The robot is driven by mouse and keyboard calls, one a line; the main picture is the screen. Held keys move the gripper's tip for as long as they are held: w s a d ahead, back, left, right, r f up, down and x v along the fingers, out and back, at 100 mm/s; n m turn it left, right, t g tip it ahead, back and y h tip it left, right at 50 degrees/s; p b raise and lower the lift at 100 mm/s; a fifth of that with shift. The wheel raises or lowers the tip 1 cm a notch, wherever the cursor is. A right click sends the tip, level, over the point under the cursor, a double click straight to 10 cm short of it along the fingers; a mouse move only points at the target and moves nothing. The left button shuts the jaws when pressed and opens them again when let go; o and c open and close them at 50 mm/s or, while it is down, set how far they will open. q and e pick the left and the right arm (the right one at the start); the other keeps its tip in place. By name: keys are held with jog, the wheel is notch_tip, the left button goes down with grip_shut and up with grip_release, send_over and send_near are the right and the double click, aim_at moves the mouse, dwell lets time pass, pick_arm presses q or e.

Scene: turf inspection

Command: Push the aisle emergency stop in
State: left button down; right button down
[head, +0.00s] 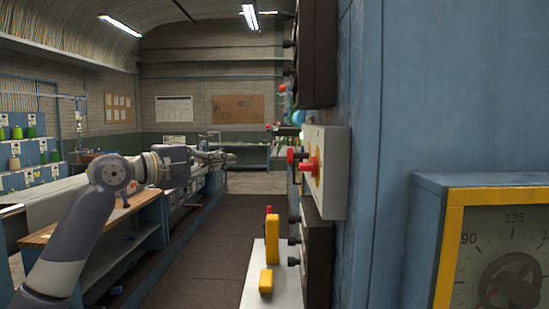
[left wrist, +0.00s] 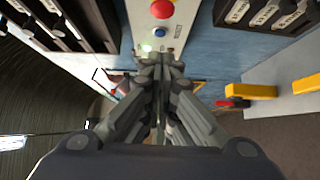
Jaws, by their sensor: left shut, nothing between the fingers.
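A red mushroom button (head: 309,165) stands out from a yellow plate on a light grey box (head: 335,170) on the blue wall in the head view. This looks like the emergency stop. My left gripper (head: 218,156) is shut and empty, left of the box and apart from it. I cannot tell whether this is the same box. My right gripper is not in view.
A yellow handle (head: 271,240) stands out low on the right. A blue cabinet with a yellow-framed dial (head: 513,240) is close on the right. A wood-topped bench (head: 90,215) stands left. The dark aisle floor (head: 205,240) between is clear.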

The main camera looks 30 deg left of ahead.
aim_at(298, 156)
pick_arm(q)
jog(key=d+p+x, duration=0.2)
jog(key=p+x, duration=0.6)
jog(key=x, duration=0.5)
jog(key=shift+s+d, duration=0.35)
